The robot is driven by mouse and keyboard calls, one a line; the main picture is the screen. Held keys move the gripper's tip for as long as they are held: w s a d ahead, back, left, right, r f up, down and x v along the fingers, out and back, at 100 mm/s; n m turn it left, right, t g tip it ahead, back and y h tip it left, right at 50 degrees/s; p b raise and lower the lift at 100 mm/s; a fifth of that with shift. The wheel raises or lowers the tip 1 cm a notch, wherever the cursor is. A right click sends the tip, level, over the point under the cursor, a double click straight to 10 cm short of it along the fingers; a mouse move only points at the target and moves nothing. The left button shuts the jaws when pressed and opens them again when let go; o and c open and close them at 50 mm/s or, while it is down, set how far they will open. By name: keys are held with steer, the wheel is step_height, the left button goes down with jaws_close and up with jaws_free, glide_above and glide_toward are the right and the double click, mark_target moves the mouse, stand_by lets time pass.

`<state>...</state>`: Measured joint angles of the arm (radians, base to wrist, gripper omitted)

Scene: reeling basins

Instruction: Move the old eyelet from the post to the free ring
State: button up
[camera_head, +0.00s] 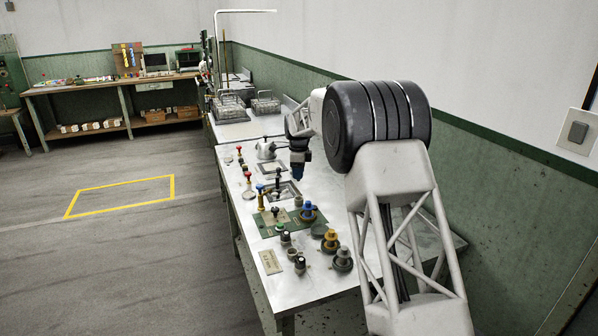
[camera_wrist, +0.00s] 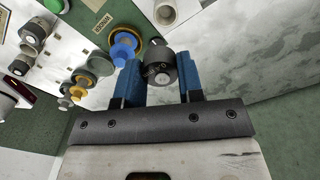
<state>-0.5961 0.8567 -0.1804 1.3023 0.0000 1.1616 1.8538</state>
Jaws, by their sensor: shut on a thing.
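My gripper (camera_wrist: 158,72) has blue fingers and is shut on a dark grey round piece with pale lettering, which looks like the old eyelet (camera_wrist: 160,70). In the head view my gripper (camera_head: 298,172) hangs over the far half of the metal bench, and the held piece cannot be made out there. A blue-topped piece on a yellow ring (camera_wrist: 125,46) stands close to the left finger in the wrist view; it also shows in the head view (camera_head: 308,212). I cannot tell which part is the post or the free ring.
The metal bench (camera_head: 340,210) carries a yellow piece (camera_head: 330,240), a grey piece (camera_head: 342,262), several small knobs along its left edge and a label plate (camera_head: 270,262). The right side of the bench is mostly clear.

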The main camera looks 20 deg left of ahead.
steer(key=s+d+f, duration=0.1)
steer(key=s+d, duration=0.2)
steer(key=s, duration=0.6)
steer(key=s+d+f, duration=0.1)
steer(key=s+d, duration=0.2)
steer(key=s, duration=0.5)
steer(key=s+d+f, duration=0.2)
steer(key=s+d, duration=0.1)
steer(key=s, duration=0.6)
steer(key=shift+s+d, duration=0.35)
steer(key=shift+d, duration=0.05)
steer(key=shift+f, duration=0.25)
steer(key=shift+f, duration=1.85)
steer(key=shift+f, duration=1.4)
stand_by(1.5)
